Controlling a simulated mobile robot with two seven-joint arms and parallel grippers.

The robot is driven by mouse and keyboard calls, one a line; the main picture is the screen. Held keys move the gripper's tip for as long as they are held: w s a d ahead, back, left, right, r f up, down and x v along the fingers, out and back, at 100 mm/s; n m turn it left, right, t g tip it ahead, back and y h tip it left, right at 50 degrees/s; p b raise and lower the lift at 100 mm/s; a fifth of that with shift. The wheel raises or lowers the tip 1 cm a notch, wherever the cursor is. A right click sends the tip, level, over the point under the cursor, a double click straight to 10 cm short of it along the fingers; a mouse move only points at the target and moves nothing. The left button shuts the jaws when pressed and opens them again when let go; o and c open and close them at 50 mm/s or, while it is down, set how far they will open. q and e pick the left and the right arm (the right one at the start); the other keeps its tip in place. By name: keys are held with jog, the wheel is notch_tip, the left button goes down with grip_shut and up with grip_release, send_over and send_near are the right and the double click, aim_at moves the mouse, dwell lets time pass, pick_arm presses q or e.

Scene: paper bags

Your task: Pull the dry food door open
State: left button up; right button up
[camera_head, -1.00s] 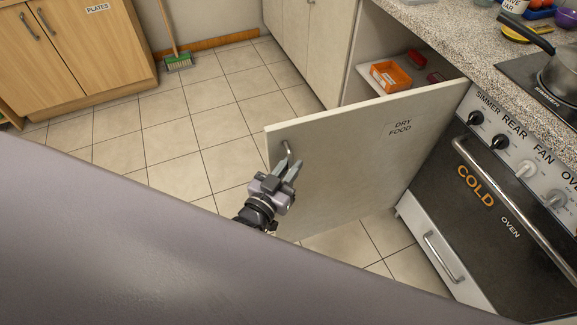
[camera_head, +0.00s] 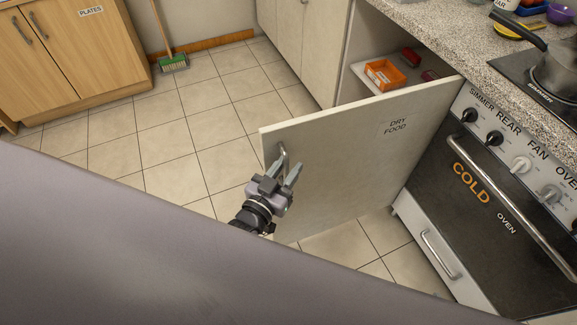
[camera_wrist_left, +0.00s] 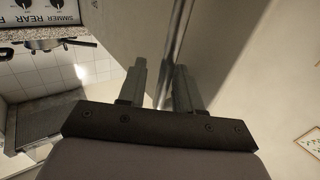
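The dry food door (camera_head: 345,160) is a pale cabinet door labelled "DRY FOOD". It stands wide open, swung out from the cabinet beside the oven. Its metal handle (camera_head: 283,157) is near the door's free edge. My left gripper (camera_head: 284,172) is at this handle, with its two fingers apart. In the left wrist view the fingers (camera_wrist_left: 160,75) are spread, and the thin handle bar (camera_wrist_left: 177,30) runs between them, nearer the right finger. I cannot tell whether a finger touches it. My right gripper is not in view.
The open cabinet shows a shelf with an orange box (camera_head: 384,75). The oven (camera_head: 480,195) and counter (camera_head: 450,42) are at the right. Tiled floor (camera_head: 170,150) is clear left of the door. A broom (camera_head: 172,62) leans at the back near wooden cupboards (camera_head: 65,50).

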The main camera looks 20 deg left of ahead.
pick_arm(q)
jog(key=s+a, duration=0.1)
jog(key=s, duration=0.5)
jog(key=shift+s, duration=0.35)
jog(key=s+a+f+g, duration=0.1)
jog(key=s+f+g, duration=0.1)
jog(key=s, duration=0.3)
jog(key=s+a+f+g, duration=0.2)
jog(key=s+f+g, duration=0.1)
jog(key=s+g, duration=0.2)
jog(key=shift+s+a+m+y, duration=0.25)
jog(key=shift+s+m+y, duration=0.05)
jog(key=shift+s, duration=0.1)
